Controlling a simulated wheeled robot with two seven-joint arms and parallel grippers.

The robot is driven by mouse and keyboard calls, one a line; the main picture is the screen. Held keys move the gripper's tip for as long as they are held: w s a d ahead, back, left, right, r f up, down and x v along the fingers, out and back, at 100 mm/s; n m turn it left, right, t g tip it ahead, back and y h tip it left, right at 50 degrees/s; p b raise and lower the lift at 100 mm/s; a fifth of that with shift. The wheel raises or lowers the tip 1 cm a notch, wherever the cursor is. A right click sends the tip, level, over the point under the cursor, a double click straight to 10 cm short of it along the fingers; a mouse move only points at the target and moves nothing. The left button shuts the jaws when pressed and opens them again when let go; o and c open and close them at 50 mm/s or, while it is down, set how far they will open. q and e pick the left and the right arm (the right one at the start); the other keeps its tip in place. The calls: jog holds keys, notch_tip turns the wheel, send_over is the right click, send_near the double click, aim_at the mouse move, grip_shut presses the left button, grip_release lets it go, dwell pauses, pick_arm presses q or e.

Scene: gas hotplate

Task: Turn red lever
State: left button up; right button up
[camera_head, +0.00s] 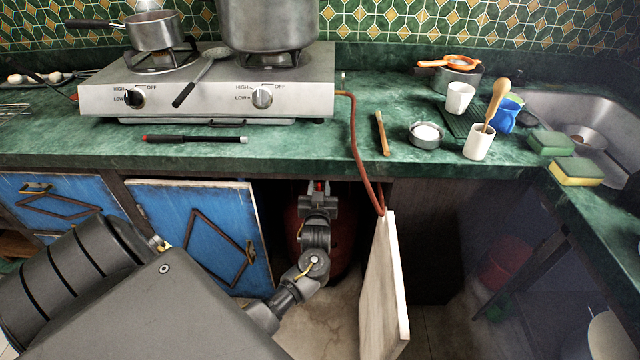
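A small red lever (319,186) shows at the top of the gas cylinder in the open cabinet under the hotplate. The dark red gas cylinder (342,236) is mostly hidden by shadow and my arm. My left gripper (318,191) reaches into the cabinet, with its fingertips up at the red lever. The fingers are small and dark there, so I cannot tell whether they touch the lever or are closed on it. My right gripper is not in view.
An open blue door (190,225) stands left of the opening, and a pale open door (382,290) stands on its right. The red hose (359,150) hangs from the hotplate (205,92) over the green counter (300,142) edge, close to my gripper's right.

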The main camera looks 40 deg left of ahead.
pick_arm(q)
jog(key=shift+x, duration=1.3)
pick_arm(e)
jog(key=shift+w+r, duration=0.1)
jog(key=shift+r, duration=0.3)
pick_arm(q)
jog(key=shift+c, duration=0.4)
grip_shut()
